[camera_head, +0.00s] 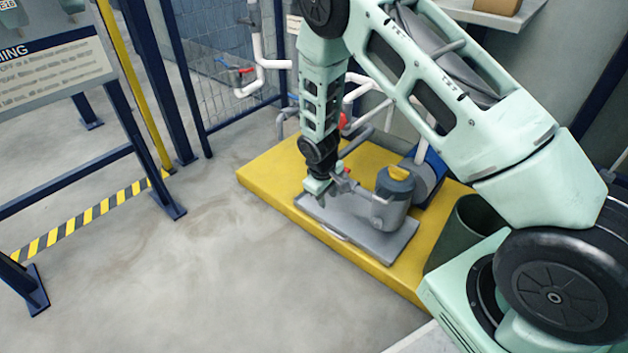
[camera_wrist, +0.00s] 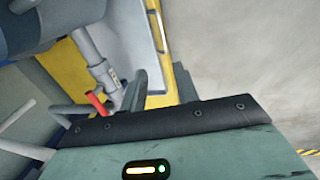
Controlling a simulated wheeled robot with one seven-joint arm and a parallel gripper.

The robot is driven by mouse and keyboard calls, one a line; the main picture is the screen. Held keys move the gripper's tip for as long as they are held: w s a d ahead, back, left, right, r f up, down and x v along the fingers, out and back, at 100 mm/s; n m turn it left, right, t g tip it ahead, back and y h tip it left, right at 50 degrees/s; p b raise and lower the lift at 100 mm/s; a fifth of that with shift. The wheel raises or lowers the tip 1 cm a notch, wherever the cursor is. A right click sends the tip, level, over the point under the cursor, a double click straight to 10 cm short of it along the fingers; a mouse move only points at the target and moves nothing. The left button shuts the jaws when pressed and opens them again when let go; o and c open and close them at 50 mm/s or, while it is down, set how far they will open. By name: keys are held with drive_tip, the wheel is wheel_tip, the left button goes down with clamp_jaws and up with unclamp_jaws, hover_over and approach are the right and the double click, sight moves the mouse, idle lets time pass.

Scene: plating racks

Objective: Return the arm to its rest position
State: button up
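My arm (camera_head: 455,100) reaches up and over from the right in the head view, then hangs down above the yellow platform. My gripper (camera_head: 318,190) is at its lower end, close to the left of a grey pump assembly (camera_head: 385,208). In the wrist view the two fingers of my gripper (camera_wrist: 162,82) stand apart with nothing between them. A red handle (camera_wrist: 95,102) on a grey pipe shows just left of the fingers. I cannot tell whether the gripper touches the pump's pipe.
White pipes (camera_head: 262,65) and a mesh fence (camera_head: 215,60) stand behind. A sign (camera_head: 52,70) and blue posts are at left. The concrete floor (camera_head: 215,270) in front is clear.

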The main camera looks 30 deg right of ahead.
drive_tip(key=s+a+r+y+p, duration=0.1)
drive_tip(key=s+a+r, duration=0.35)
drive_tip(key=r, duration=0.25)
drive_tip(key=s+a+r+n+y+p, duration=0.1)
drive_tip(key=s+a+r, duration=0.2)
drive_tip(key=a+r, duration=0.35)
drive_tip(key=s+a+r, duration=0.4)
drive_tip(key=a+r, duration=0.1)
drive_tip(key=r, duration=0.3)
drive_tip(key=s+a+r+n+p, duration=0.1)
drive_tip(key=s+r, duration=0.5)
drive_tip(key=s, duration=0.3)
drive_tip(key=s+a+r+n+p, duration=0.1)
drive_tip(key=s+r, duration=0.4)
drive_tip(key=s, duration=0.5)
wheel_tip(320, 180, up, 38)
drive_tip(key=p, duration=3.8)
drive_tip(key=shift+w+r+g+y, duration=0.15)
drive_tip(key=shift+g+y, duration=0.15)
drive_tip(key=shift+g, duration=0.1)
